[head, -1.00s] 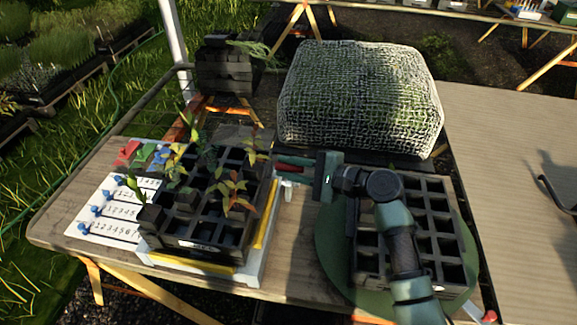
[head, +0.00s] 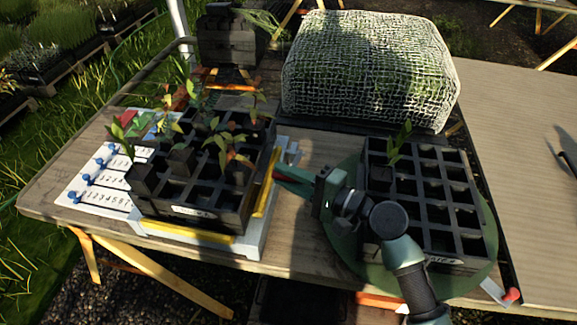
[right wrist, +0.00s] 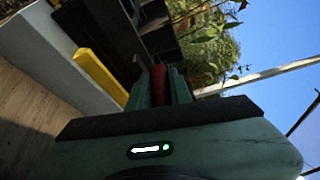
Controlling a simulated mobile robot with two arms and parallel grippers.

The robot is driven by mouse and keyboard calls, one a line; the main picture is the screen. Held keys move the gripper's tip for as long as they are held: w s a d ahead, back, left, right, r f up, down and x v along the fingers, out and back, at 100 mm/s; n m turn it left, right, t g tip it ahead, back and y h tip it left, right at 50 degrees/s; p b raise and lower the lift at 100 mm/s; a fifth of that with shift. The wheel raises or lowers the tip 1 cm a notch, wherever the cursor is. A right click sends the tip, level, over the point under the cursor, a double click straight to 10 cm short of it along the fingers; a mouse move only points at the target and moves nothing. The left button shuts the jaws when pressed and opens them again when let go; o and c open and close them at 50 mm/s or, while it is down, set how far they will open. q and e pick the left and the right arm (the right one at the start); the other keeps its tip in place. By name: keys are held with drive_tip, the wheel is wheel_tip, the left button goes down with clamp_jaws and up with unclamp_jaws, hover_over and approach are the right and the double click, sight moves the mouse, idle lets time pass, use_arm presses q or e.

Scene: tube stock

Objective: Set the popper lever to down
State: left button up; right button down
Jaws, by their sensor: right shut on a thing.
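The popper (head: 255,228) is a white base with yellow strips, standing on the left of the table under a black cell tray (head: 200,213) of seedlings. My right gripper (head: 279,174) is at the popper's right side, with its fingers pointing left. It is shut on the popper lever's red grip. In the right wrist view the red grip (right wrist: 159,84) shows between the two green fingers. The rest of the lever is mostly hidden by the fingers and the tray, so its exact angle cannot be told. My left gripper is not in view.
A second black cell tray (head: 456,240) with a seedling sits on a round green turntable (head: 484,270) at right, close to my right arm. A mesh-covered block (head: 365,75) stands behind. White number strips (head: 100,198) with blue pegs lie at left.

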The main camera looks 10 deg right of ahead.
drive_tip(key=shift+f, duration=0.15)
drive_tip(key=c, duration=1.3)
unclamp_jaws()
drive_tip(key=shift+d, duration=0.1)
drive_tip(key=b+v, duration=0.1)
drive_tip(key=v, duration=0.6)
drive_tip(key=shift+s+d, duration=0.25)
drive_tip(key=shift+d, duration=0.05)
